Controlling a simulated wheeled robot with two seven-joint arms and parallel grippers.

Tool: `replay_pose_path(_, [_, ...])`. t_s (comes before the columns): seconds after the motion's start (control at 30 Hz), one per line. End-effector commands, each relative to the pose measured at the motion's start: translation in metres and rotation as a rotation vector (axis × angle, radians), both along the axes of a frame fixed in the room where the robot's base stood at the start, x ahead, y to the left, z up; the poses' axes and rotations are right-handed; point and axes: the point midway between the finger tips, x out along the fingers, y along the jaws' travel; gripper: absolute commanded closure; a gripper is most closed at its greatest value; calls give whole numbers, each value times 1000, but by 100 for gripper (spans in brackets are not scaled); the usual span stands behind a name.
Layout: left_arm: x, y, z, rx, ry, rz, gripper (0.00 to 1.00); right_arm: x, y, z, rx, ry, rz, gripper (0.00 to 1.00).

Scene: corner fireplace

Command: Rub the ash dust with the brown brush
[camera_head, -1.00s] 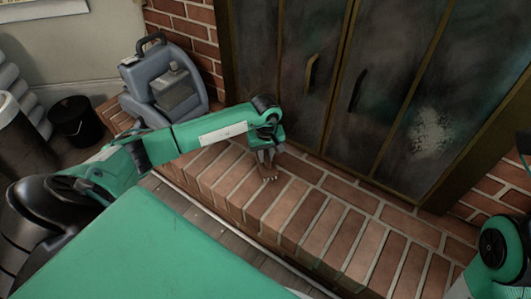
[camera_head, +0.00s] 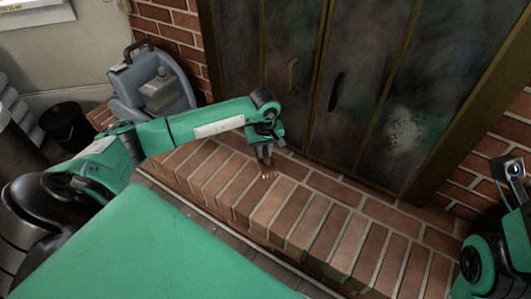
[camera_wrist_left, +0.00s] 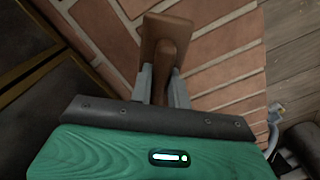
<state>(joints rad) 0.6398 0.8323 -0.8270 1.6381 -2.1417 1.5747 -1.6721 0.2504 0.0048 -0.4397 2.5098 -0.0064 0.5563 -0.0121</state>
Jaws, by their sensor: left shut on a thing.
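The ash dust (camera_head: 403,131) is a pale speckled patch on the rightmost dark door panel of the fireplace. My left gripper (camera_head: 265,160) is over the brick hearth in front of the doors, to the left of the dust and well apart from it. It is shut on the brown brush (camera_head: 269,174), whose pale bristle tips point down toward the bricks. In the left wrist view the brush (camera_wrist_left: 165,38) shows as a brown block with a handle between the two fingers. My right arm is at the right edge of the head view; its fingers are not clearly visible.
The fireplace doors (camera_head: 345,70) are closed, with two handles (camera_head: 292,75) near the middle. The brick hearth (camera_head: 310,210) is clear along its top. A grey-blue machine (camera_head: 150,85) and a black bucket (camera_head: 68,125) stand at the left.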

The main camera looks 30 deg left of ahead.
Motion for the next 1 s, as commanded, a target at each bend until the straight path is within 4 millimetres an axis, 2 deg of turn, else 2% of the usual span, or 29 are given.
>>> replay_pose_path(0.03, [0, 1, 8, 1, -1, 2, 100, 1, 0, 2, -3, 9, -3, 64])
replay_pose_path(0.3, [-1, 4, 30, 1, -1, 13, 100, 8, -10, -8, 2, 56, -33, 64])
replay_pose_path(0.67, [-1, 4, 32, 0, 0, 14, 100, 8, -11, -10, 6, 59, -38, 64])
replay_pose_path(0.77, [0, 1, 38, -2, -2, 0, 100, 8, -12, -8, 6, 59, -38, 64])
replay_pose_path(0.87, [3, -14, 61, -10, -8, -70, 100, 10, -13, -4, 9, 71, -43, 64])
replay_pose_path(0.97, [7, -41, 102, -22, -13, -210, 100, 17, -18, -8, 6, 125, -62, 64])
replay_pose_path(1.0, [7, -53, 122, -27, -16, -281, 100, 19, -19, -9, 6, 142, -69, 64])
